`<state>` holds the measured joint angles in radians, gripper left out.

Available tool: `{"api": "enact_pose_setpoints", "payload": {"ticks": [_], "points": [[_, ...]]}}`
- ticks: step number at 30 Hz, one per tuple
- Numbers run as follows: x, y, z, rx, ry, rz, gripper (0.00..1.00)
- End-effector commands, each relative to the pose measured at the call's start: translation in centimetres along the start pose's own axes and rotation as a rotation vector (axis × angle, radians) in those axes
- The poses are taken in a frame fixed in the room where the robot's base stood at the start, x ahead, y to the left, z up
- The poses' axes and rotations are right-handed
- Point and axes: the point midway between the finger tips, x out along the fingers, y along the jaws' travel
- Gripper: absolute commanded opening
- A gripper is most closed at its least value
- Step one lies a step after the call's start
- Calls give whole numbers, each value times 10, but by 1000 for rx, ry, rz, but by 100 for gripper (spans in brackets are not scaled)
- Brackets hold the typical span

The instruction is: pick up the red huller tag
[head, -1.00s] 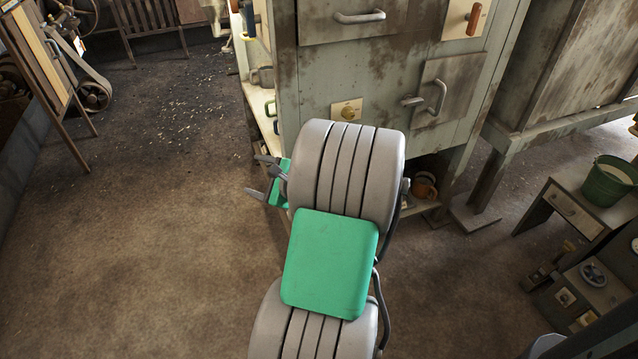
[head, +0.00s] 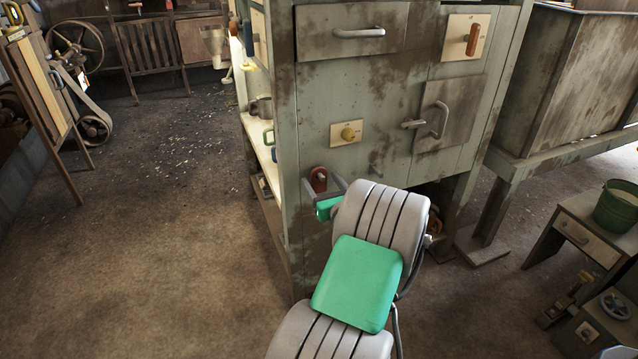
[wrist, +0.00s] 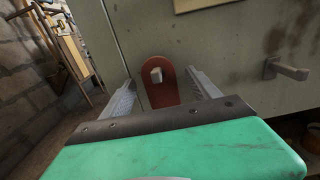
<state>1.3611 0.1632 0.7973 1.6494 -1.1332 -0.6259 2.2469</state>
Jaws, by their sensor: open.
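The red huller tag (head: 318,178) is a rounded red plate hanging on a light peg on the front of the grey-green cabinet, near its left corner. In the wrist view the tag (wrist: 159,84) stands upright between the two fingers, with the peg end showing through its hole. My gripper (head: 325,186) is open around the tag, one finger to each side, with a visible gap on both sides. In the wrist view my gripper (wrist: 162,85) covers the tag's lower end. I cannot tell how deep the tag sits between the fingers.
A small table with a green bucket (head: 617,207) stands right. Floor at left is clear.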

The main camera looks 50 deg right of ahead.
Motion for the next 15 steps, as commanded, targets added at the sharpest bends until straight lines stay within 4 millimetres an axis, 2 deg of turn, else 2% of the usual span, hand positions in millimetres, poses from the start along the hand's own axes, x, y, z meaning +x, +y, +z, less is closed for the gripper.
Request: {"api": "enact_pose_setpoints", "payload": {"ticks": [2,15], "points": [[0,0,0,0,0,0,68],[0,0,0,-1,1,1,32]]}}
